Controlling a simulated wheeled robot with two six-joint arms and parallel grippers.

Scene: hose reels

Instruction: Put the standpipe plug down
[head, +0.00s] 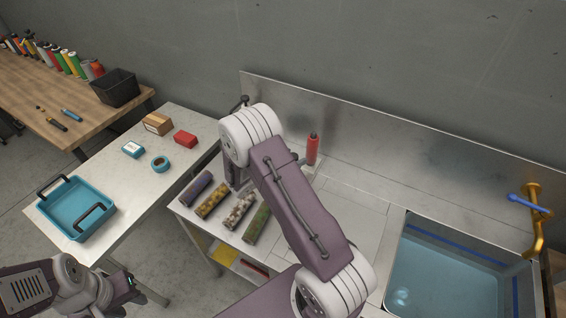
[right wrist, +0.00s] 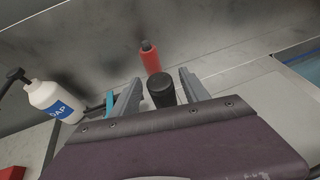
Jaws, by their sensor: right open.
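A short black cylinder (right wrist: 162,92), which I take to be the standpipe plug, stands between the fingers of my right gripper (right wrist: 160,92) in the right wrist view. The fingers are apart, with a visible gap on both sides of it. Its lower end is hidden by my wrist, so I cannot see what it rests on. In the head view my own right arm hides the plug. My left gripper (head: 128,284) is low at the left, over the floor and away from the counter; its fingers are too small and dark to read.
A red bottle (right wrist: 151,60) stands behind the plug; a white soap bottle (right wrist: 52,100) stands left. Several patterned rolls (head: 212,200) lie on the counter. The water-filled sink (head: 445,275) is right. A side table holds a teal tray (head: 76,205), with clear room beside it.

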